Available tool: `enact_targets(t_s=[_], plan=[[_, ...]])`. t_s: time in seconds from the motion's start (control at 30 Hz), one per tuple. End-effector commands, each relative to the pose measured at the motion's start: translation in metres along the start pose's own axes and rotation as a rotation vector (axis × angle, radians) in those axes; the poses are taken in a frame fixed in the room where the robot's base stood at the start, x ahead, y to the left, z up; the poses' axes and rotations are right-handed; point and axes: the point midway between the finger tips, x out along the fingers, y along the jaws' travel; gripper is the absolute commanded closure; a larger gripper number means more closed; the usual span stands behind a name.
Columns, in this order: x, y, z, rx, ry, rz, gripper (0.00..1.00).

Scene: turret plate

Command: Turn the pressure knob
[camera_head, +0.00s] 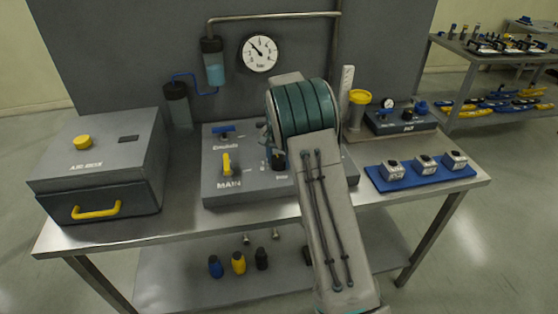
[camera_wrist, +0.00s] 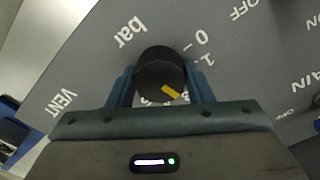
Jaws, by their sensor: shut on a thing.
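The black round pressure knob (camera_wrist: 158,72) with a yellow pointer mark sits on the grey panel (camera_wrist: 75,65), beside the printed "bar" and the scale figures. In the wrist view its yellow mark points down and to the right. My gripper (camera_wrist: 160,84) has one blue finger on each side of the knob and is shut on it. In the head view my arm comes in from the front and hides part of the panel (camera_head: 240,193). The round white gauge (camera_head: 260,53) on the back wall has its needle pointing to the upper left.
A yellow MAIN valve handle (camera_head: 227,165) and a blue handle (camera_head: 224,130) stand left of my arm on the panel. A grey box (camera_head: 100,165) is at the left. A blue tray (camera_head: 420,179) with silver blocks and a small gauge unit (camera_head: 402,122) are at the right.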

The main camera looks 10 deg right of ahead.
Motion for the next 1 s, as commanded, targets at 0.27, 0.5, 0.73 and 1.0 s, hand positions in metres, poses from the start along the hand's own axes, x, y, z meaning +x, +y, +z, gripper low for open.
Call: enact_targets(t_s=[0.27,0.5,0.73,1.0], plan=[[-0.0006,0.0004,-0.0009,0.135,0.003,0.000,0.76],[-0.0009,0.0003,-0.0009,0.180,0.003,0.000,0.76],[-0.0010,0.0002,-0.0008,0.186,0.002,-0.001,0.76],[-0.0010,0.0002,-0.0008,0.185,0.002,-0.001,0.32]])
